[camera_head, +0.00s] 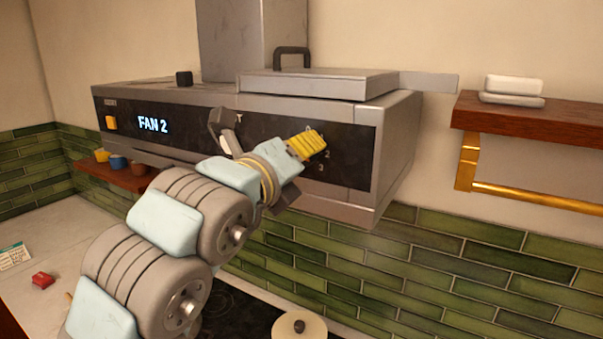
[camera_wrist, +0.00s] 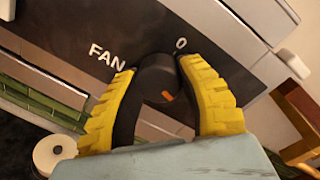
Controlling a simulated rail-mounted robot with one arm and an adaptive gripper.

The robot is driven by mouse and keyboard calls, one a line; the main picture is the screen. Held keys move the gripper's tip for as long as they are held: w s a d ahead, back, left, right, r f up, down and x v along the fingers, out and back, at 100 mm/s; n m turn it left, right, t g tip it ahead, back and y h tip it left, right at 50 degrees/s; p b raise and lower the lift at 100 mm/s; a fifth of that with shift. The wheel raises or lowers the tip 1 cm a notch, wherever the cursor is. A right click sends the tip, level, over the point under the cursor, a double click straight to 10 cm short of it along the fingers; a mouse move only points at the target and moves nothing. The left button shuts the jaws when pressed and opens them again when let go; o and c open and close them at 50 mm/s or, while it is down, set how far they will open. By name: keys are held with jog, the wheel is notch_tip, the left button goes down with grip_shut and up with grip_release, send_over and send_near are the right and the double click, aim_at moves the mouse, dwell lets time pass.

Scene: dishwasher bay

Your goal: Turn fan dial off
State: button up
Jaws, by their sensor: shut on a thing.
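The range hood (camera_head: 210,105) hangs on the wall, and its black front panel shows a lit display (camera_head: 153,124) reading FAN 2. My gripper (camera_head: 308,146) is up against the panel's right part, beside the printed numbers, and mostly hides the dial in the head view. In the wrist view the dark round fan dial (camera_wrist: 158,78) with an orange mark sits between the yellow fingers of my gripper (camera_wrist: 160,85). The fingers are shut on the dial. The printed word FAN is left of the dial and the 0 is above it to the right.
A wooden shelf (camera_head: 530,118) with a brass rail (camera_head: 540,196) and white items is at the right. A flat grey box with a black handle (camera_head: 292,57) lies on top of the hood. Below are a dark cooktop (camera_head: 235,310) and a round cream lid (camera_head: 300,326).

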jog(key=n+b, duration=0.3)
jog(key=n, duration=0.1)
jog(key=shift+d+f, duration=0.1)
jog(key=shift+f, duration=0.1)
jog(key=n+b, duration=0.1)
jog(key=n, duration=0.1)
jog(key=n+b, duration=0.1)
jog(key=n, duration=0.2)
jog(key=shift+r+n+g+h, duration=0.15)
jog(key=shift+n+g+h, duration=0.15)
jog(key=shift+g, duration=0.1)
jog(key=n, duration=0.5)
jog(key=shift+h, duration=0.3)
jog(key=n+p, duration=0.1)
jog(key=n, duration=0.4)
jog(key=shift+r, duration=0.1)
jog(key=o, duration=1.2)
jog(key=shift+w, duration=0.1)
jog(key=shift+o, duration=0.2)
